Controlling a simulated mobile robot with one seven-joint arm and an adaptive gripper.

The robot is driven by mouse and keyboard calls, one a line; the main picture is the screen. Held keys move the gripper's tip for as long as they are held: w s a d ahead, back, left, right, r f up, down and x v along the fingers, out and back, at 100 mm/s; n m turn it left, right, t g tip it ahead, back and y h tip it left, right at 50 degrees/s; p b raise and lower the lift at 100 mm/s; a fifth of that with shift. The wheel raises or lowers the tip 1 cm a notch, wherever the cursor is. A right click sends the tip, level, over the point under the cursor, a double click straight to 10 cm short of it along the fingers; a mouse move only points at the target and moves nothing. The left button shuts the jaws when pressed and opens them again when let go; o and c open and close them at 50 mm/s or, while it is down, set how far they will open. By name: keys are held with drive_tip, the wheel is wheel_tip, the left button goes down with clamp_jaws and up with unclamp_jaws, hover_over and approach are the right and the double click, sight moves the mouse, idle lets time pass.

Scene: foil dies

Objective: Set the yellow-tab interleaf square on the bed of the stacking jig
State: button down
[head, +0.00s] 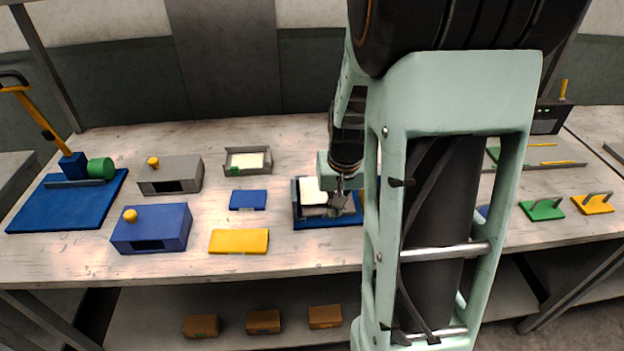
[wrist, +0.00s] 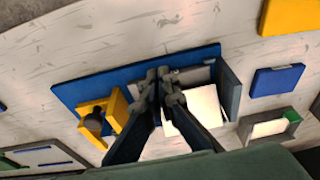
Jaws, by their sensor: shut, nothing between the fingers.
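The stacking jig has a blue base (head: 325,223) with dark grey walls and stands at the middle of the bench; its base also shows in the wrist view (wrist: 75,92). A white square sheet (head: 312,190) lies in the jig, beside the grey wall in the wrist view (wrist: 200,112). My fingers cover part of it, and I see no yellow tab on it. My gripper (head: 340,203) is shut and empty over the jig; its fingertips show in the wrist view (wrist: 164,74). I cannot tell whether they touch the sheet.
A grey tray (head: 248,172) holds a white sheet with a green tab. A blue plate (head: 248,200) and yellow plate (head: 238,241) lie left of the jig. A yellow bracket with a dark knob (wrist: 98,122) stands on the jig base. Grey and blue boxes (head: 150,232) stand farther left.

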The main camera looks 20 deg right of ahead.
drive_tip(key=w, duration=0.2)
drive_tip(key=shift+w+d+f+p, duration=0.3)
drive_tip(key=shift+d+f+p, duration=0.05)
drive_tip(key=shift+f, duration=0.05)
drive_tip(key=shift+f+b, duration=0.4)
drive_tip(key=shift+b, duration=0.15)
drive_tip(key=shift+s+a, duration=0.15)
drive_tip(key=shift+s, duration=0.35)
drive_tip(key=shift+s+a, duration=0.15)
drive_tip(key=shift+s, duration=0.45)
drive_tip(key=shift+w, duration=0.15)
